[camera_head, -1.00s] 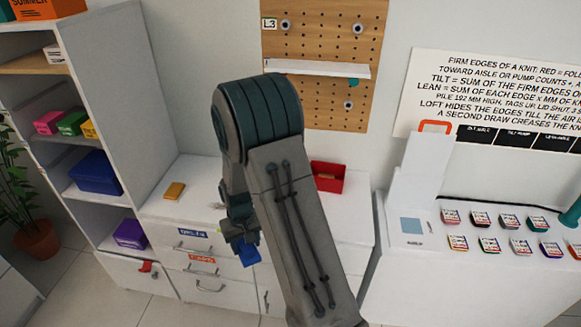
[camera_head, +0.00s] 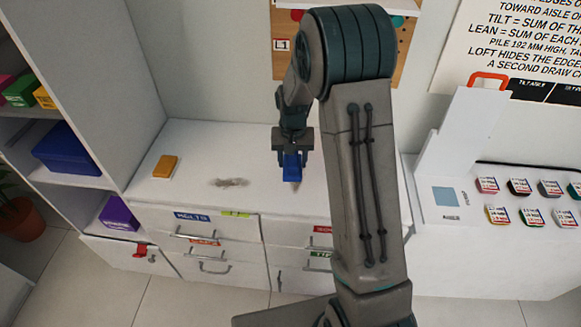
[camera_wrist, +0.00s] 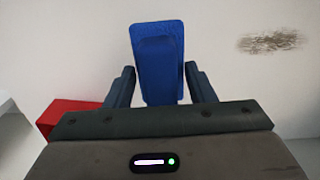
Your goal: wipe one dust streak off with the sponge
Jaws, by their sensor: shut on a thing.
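My gripper (camera_head: 292,153) is shut on a blue sponge (camera_head: 291,170), which points down over the white cabinet top. In the wrist view the blue sponge (camera_wrist: 158,48) stands out between the two fingers of my gripper (camera_wrist: 158,72). A grey-brown dust streak (camera_head: 230,182) lies on the cabinet top (camera_head: 200,150), left of the sponge in the head view. The dust streak shows at the upper right in the wrist view (camera_wrist: 268,41), clear of the sponge. I cannot tell whether the sponge touches the surface.
An orange-yellow block (camera_head: 165,166) lies farther left on the cabinet top, near the tall shelf unit (camera_head: 115,90). A red box (camera_wrist: 78,114) shows at the lower left in the wrist view. Drawers with handles are below the front edge. A pegboard (camera_head: 287,60) hangs behind.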

